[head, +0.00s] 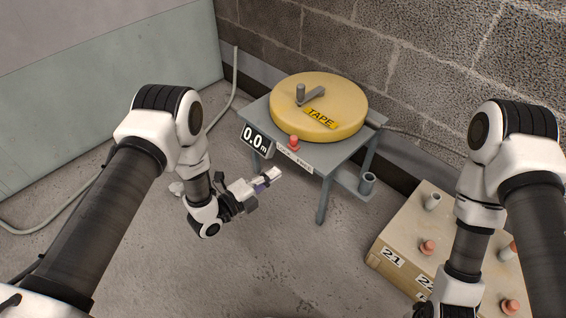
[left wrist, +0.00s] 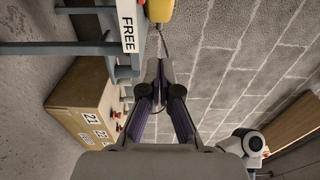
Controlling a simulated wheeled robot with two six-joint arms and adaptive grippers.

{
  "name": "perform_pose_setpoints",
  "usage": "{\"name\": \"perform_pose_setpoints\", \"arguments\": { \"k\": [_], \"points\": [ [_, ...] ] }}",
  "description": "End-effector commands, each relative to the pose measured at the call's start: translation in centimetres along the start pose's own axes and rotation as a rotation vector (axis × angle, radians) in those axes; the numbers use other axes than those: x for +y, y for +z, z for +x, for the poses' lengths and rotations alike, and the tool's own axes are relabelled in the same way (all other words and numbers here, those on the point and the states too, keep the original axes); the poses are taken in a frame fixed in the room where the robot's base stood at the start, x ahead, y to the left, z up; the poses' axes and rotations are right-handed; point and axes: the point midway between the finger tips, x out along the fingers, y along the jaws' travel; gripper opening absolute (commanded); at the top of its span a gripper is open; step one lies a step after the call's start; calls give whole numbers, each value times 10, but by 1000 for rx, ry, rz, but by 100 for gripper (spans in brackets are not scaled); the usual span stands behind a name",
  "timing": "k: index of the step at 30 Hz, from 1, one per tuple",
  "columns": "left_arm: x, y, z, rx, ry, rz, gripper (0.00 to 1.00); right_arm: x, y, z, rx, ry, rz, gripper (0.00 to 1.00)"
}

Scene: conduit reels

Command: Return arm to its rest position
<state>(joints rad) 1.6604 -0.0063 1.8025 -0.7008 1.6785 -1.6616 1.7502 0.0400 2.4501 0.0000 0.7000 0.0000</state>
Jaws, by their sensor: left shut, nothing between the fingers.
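My left gripper (head: 272,177) is in front of the grey table, apart from it, pointing right. Its fingers are shut with nothing between them; the left wrist view shows the fingertips together (left wrist: 160,68). My left arm comes in from the left and bends down at its elbow. My right arm (head: 474,225) comes in from the right and reaches down over the cardboard box; its gripper is below the picture edge and hidden. Part of my right arm also shows in the left wrist view (left wrist: 245,142).
A yellow tape reel (head: 345,105) with a crank lies on the grey table (head: 357,150), by a red knob (head: 294,142) and a "0.0 m" display (head: 254,140). A numbered cardboard box (head: 405,240) with several pegs stands right. Floor left of the table is mostly clear.

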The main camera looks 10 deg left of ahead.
Motion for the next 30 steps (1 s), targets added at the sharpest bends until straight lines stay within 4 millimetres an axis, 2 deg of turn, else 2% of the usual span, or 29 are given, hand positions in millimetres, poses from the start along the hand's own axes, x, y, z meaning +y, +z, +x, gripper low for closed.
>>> {"name": "perform_pose_setpoints", "arguments": {
  "k": [17, 19, 20, 23, 24, 26, 27, 30],
  "points": [
    [-4, 2, 0, -1, -6, 6, 0, 0, 0, 0, 0, 0, 0, 51],
    [-8, 4, -8, -23, 14, -10, 0, 0, 0, 0, 0, 0, 0, 51],
    [-2, 4, -17, -52, 58, -30, 0, 0, 0, 0, 0, 0, 0, 51],
    [41, 1, -66, -216, 330, -288, 0, 0, 0, 0, 0, 0, 0, 51],
    [60, -4, -94, -311, 448, -445, 0, 0, 0, 0, 0, 0, 0, 51],
    [84, -14, -138, -477, 602, -685, 0, 0, 0, 0, 0, 0, 0, 51],
    [96, -23, -166, -595, 683, -832, 0, 0, 0, 0, 0, 0, 0, 51],
    [113, -48, -231, -892, 820, -1138, 0, 0, 0, 0, 0, 0, 0, 51]
  ]
}}
